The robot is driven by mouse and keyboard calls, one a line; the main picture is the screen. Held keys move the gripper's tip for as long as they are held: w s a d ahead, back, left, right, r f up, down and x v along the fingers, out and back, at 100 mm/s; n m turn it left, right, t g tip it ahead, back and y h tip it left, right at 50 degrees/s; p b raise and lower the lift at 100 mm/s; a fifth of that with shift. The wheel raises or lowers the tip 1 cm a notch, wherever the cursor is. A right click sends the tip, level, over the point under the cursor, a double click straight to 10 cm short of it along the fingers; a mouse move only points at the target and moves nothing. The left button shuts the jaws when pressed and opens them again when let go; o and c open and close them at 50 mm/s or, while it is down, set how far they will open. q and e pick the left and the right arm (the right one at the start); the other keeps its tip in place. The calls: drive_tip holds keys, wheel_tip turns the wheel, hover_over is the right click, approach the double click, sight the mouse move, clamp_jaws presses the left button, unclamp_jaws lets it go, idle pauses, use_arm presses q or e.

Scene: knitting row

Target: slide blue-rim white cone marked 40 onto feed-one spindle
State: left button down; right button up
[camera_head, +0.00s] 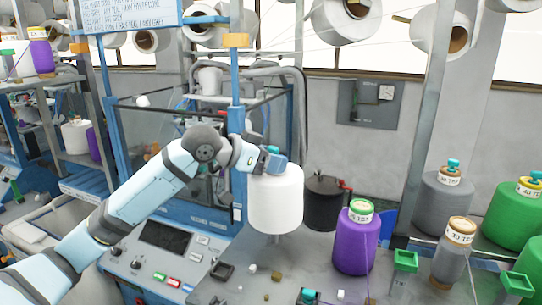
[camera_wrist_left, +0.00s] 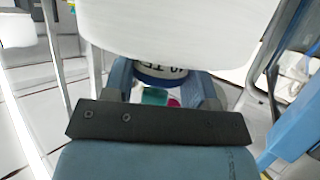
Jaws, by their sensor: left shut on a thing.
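The white cone (camera_head: 275,203) hangs upright in my left gripper (camera_head: 271,162), which is shut on its top end. In the left wrist view the cone (camera_wrist_left: 175,28) fills the upper middle. Its label collar (camera_wrist_left: 160,74), with a blue edge and partly readable upside-down print, sits between the fingers of the left gripper (camera_wrist_left: 166,86). A short grey post shows just under the cone's bottom in the head view. I cannot tell whether it is the feed-one spindle or whether the cone is around it. My right gripper is not in view.
A purple cone (camera_head: 356,240) stands right of the white cone, with a dark lidded pot (camera_head: 323,203) behind. Grey cones (camera_head: 447,192) and green cones (camera_head: 512,214) stand at the right. A control panel (camera_head: 165,238) lies at the left. Small blocks litter the front tabletop.

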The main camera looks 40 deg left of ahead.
sight(264, 176)
use_arm(q)
drive_tip(key=shift+f+b, duration=0.55)
drive_tip(key=shift+f, duration=0.6)
drive_tip(key=shift+f+b, duration=0.55)
drive_tip(key=shift+f, duration=0.5)
drive_tip(key=shift+f+b, duration=0.5)
drive_tip(key=shift+f, duration=0.6)
drive_tip(key=shift+c, duration=1.8)
unclamp_jaws()
drive_tip(key=shift+f, duration=0.15)
